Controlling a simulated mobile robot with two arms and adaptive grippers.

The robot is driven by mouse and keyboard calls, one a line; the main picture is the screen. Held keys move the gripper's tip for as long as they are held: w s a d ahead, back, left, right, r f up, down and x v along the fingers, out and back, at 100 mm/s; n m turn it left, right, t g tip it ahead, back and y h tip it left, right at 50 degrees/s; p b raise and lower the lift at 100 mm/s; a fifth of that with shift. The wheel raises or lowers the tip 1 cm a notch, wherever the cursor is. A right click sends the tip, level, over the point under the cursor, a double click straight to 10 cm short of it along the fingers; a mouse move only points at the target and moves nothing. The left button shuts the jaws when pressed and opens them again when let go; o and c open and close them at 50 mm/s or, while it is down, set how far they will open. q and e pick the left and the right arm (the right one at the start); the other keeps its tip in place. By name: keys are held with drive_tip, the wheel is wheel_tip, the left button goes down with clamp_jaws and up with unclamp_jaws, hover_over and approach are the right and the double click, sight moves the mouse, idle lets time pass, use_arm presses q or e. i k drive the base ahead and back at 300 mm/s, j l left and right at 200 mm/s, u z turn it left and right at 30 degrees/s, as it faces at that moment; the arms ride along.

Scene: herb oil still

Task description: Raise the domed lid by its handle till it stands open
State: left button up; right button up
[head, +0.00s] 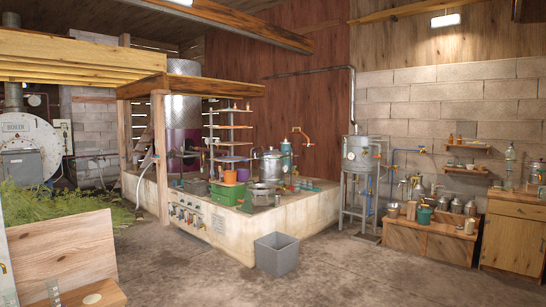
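A smaller steel pot (270,162) with a covered top stands on the pale masonry counter. I cannot tell for certain which vessel carries the domed lid. Neither of my grippers is in the picture.
A grey open bin (277,256) stands on the floor before the counter (318,212). Cut herbs (60,200) and a wooden board (62,252) are at left. A steel vessel on a stand (357,155) is right of centre. The front right floor is clear.

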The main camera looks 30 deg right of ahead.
sight(274, 154)
drive_tip(key=i+l+z, duration=0.25)
drive_tip(key=i+z, duration=0.15)
drive_tip(key=i+l+z, duration=0.1)
drive_tip(key=i+z, duration=0.3)
drive_tip(key=i+l+z, duration=0.35)
drive_tip(key=i+z, duration=0.15)
drive_tip(key=i, duration=0.15)
drive_tip(key=i+z, duration=0.5)
drive_tip(key=i, duration=0.15)
drive_tip(key=i+j+z, duration=0.15)
drive_tip(key=i+z, duration=0.3)
drive_tip(key=i, duration=0.2)
drive_tip(key=i+u, duration=0.2)
drive_tip(key=i, duration=0.3)
drive_tip(key=i+u, duration=0.2)
drive_tip(key=i, duration=0.3)
drive_tip(key=i+l+u, duration=0.2)
drive_tip(key=i, duration=0.25)
drive_tip(key=i+l+u, duration=0.15)
drive_tip(key=i, duration=0.35)
drive_tip(key=i+l+u, duration=0.2)
drive_tip(key=i, duration=0.25)
drive_tip(key=i+u, duration=0.45)
drive_tip(key=i, duration=1.85)
drive_tip(key=i+u, duration=0.2)
drive_tip(key=i, duration=0.25)
drive_tip(key=i+l+u, duration=0.2)
drive_tip(key=i, duration=0.2)
drive_tip(key=i+l+u, duration=0.2)
drive_tip(key=i, duration=0.25)
